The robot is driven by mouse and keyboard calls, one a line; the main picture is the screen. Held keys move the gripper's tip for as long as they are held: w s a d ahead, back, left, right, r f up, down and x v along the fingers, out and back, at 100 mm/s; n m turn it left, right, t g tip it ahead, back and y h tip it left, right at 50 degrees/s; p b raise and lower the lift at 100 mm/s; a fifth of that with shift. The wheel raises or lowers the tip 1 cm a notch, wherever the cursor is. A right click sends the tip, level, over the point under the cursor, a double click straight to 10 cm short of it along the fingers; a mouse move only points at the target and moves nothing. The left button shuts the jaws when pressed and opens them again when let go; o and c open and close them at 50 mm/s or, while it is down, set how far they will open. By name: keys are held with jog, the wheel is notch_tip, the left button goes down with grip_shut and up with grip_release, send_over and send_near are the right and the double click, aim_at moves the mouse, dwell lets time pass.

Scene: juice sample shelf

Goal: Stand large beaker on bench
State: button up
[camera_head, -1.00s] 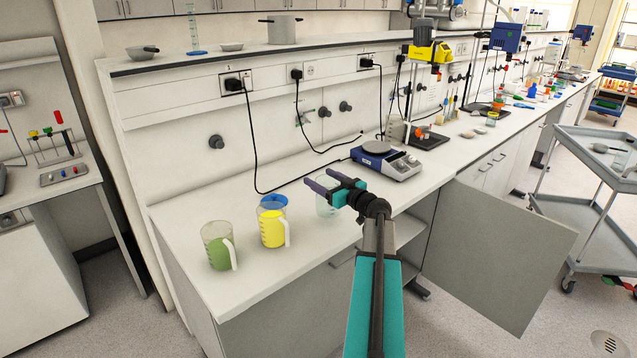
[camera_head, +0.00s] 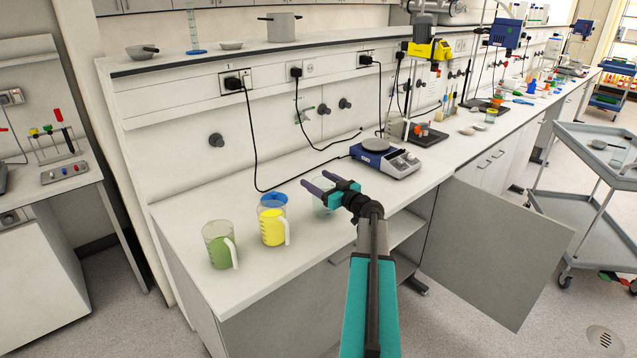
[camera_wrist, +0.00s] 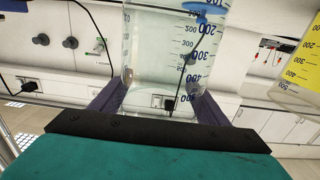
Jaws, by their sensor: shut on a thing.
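The large beaker (camera_wrist: 165,50) is clear glass with blue graduation marks and fills the middle of the wrist view. My gripper (camera_wrist: 163,103) is shut on it, with a purple finger on each side of the glass. In the head view my gripper (camera_head: 325,190) is over the front part of the bench (camera_head: 285,275), and the beaker (camera_head: 322,207) shows faintly below and behind the jaws. It looks empty. Its base is partly hidden, so I cannot tell whether it touches the bench top.
A jug of yellow liquid (camera_head: 272,225) and a jug of green liquid (camera_head: 220,247) stand to the left of the beaker. A blue hotplate (camera_head: 385,158) stands behind to the right. A cabinet door (camera_head: 495,250) hangs open below the bench. A grey trolley (camera_head: 600,180) is at right.

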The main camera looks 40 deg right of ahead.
jog(key=shift+f+p, duration=0.3)
jog(key=shift+f, duration=0.35)
jog(key=shift+f+b, duration=0.2)
jog(key=shift+b, duration=0.25)
jog(key=o, duration=1.5)
jog(key=shift+r+p, duration=0.25)
jog(key=shift+p, duration=0.25)
jog(key=shift+s+a+f+b, duration=0.15)
jog(key=shift+s+b, duration=0.85)
jog(key=shift+s, duration=1)
jog(key=shift+s+a+r+b, duration=0.15)
jog(key=shift+s+b, duration=0.85)
jog(key=shift+s, duration=1)
jog(key=shift+s+a+f+b, duration=0.15)
jog(key=shift+s+b, duration=0.85)
jog(key=shift+s, duration=1)
